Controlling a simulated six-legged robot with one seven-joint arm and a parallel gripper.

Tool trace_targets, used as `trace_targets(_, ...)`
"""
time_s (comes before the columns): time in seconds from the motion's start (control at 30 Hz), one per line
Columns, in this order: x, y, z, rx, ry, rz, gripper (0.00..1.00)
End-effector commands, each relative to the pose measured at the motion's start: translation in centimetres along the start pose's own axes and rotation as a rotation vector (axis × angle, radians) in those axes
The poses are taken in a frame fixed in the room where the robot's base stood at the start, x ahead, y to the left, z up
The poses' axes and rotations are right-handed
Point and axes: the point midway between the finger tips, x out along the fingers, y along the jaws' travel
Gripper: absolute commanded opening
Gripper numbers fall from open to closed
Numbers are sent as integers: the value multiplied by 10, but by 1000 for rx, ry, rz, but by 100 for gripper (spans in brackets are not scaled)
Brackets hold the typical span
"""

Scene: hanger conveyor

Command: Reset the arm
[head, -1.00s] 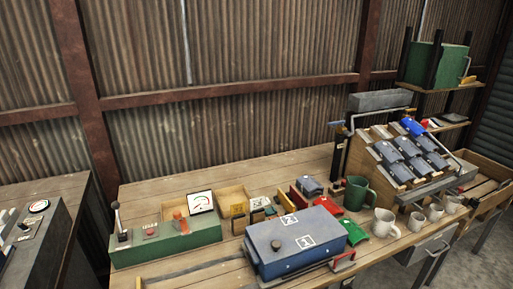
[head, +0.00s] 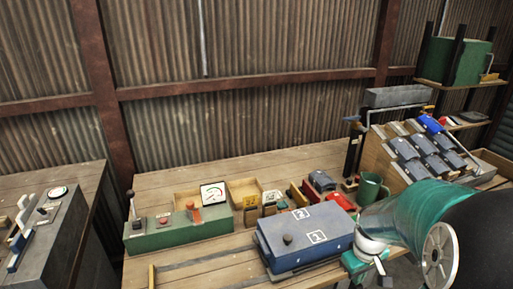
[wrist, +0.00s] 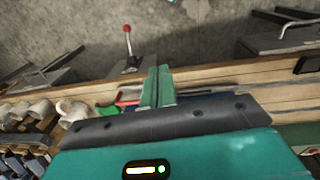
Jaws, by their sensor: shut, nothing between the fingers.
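My arm (head: 410,215), green with a black and white joint, reaches into the right side of the head view. It covers the area where the white mugs stand. My gripper (wrist: 158,88) shows in the wrist view as two green fingers pressed together, empty, above the front edge of the wooden bench. In the head view I cannot make out the fingertips clearly.
White mugs (wrist: 75,112) show in the wrist view. A grey console (head: 50,230) stands left.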

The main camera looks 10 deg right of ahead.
Motion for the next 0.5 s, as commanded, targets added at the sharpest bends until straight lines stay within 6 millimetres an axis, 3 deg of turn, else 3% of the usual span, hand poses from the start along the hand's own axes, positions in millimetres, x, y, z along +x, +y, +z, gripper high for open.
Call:
trace_targets(0.03, -19, -14, -7, -3, 20, 33, 0)
trace_targets(0.23, -80, -67, -17, 37, 114, 103, 0)
trace_targets(0.5, -150, -143, -6, 91, 301, 89, 0)
